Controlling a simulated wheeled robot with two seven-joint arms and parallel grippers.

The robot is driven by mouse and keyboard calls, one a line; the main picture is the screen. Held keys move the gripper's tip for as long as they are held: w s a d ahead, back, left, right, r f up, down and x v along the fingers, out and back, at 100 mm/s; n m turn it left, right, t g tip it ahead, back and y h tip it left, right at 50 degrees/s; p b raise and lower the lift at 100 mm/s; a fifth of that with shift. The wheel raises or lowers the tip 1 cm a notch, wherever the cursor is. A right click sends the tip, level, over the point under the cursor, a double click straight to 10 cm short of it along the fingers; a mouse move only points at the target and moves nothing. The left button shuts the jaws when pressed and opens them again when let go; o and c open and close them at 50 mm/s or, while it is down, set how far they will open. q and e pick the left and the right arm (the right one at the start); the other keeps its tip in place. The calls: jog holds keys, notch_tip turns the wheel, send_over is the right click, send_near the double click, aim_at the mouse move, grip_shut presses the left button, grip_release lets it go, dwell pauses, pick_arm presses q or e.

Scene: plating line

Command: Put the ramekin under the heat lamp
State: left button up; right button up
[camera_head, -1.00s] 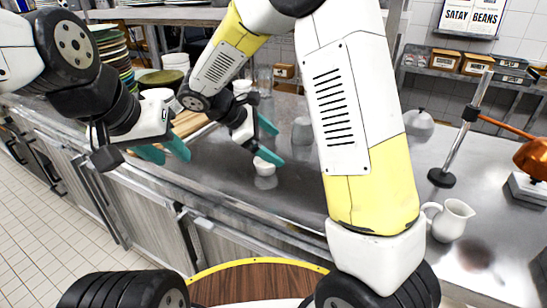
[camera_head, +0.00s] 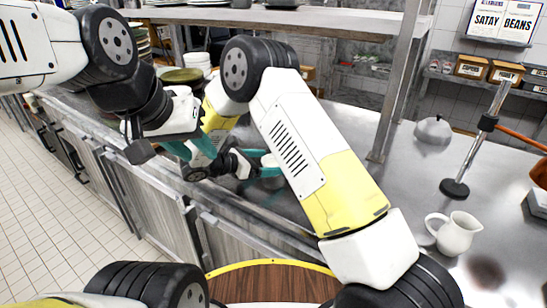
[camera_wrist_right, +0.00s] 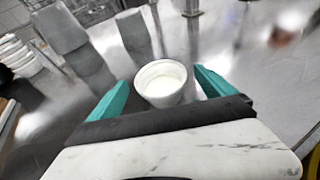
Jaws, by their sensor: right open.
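The small white ramekin (camera_wrist_right: 163,92) stands upright on the steel counter, between the teal fingertips of my right gripper (camera_wrist_right: 160,80) in the right wrist view. The fingers are open, with a gap on each side of it.
A white pitcher (camera_head: 457,234) stands on the counter (camera_head: 400,170) at the right, near my right arm. A grey dome (camera_head: 433,130) sits behind it. A shelf post (camera_head: 398,90) rises from the counter. In the right wrist view, grey blocks (camera_wrist_right: 60,28) stand beyond the ramekin.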

jog(key=shift+x, duration=1.25)
jog(key=c, duration=1.7)
jog(key=shift+r, duration=0.1)
